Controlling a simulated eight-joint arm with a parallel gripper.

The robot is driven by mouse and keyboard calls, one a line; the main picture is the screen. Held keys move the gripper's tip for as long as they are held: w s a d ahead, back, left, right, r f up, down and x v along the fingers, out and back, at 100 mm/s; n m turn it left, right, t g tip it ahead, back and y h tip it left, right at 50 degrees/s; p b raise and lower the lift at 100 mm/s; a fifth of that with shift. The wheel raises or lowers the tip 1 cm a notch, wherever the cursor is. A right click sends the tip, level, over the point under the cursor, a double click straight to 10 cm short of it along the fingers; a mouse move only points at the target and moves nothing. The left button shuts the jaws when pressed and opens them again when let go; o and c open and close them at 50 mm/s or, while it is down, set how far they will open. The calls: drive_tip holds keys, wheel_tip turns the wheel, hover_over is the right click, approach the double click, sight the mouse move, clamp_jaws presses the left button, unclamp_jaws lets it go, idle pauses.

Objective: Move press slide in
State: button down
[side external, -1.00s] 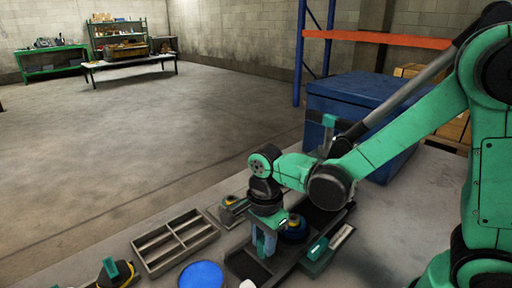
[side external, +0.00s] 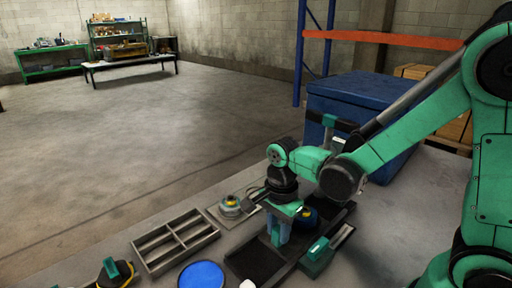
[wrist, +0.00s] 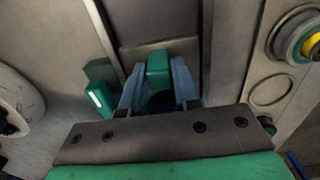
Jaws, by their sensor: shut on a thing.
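The press slide shows as a dark carriage on a long dark track (side external: 252,264), mostly hidden by my wrist. A dark blue round part with a yellow spot (side external: 309,214) sits on it beside my gripper. My gripper (side external: 280,232) points down at the near end of the slide. In the wrist view my gripper (wrist: 158,84) has its two blue-grey fingers shut on a green upright handle (wrist: 158,66). A dark round shape lies between the fingers, partly hidden.
A green box with a white light (side external: 318,249) stands right of the track. A round part with a yellow top (side external: 231,204) sits on a plate to the left. A grey divided tray (side external: 176,240) and a blue round dish (side external: 201,275) lie nearby. A blue chest (side external: 365,105) stands behind.

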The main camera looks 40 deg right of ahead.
sight(294, 226)
drive_tip(key=shift+d, duration=0.65)
drive_tip(key=shift+d, duration=1.95)
drive_tip(key=c, duration=0.7)
unclamp_jaws()
drive_tip(key=shift+r, duration=2.75)
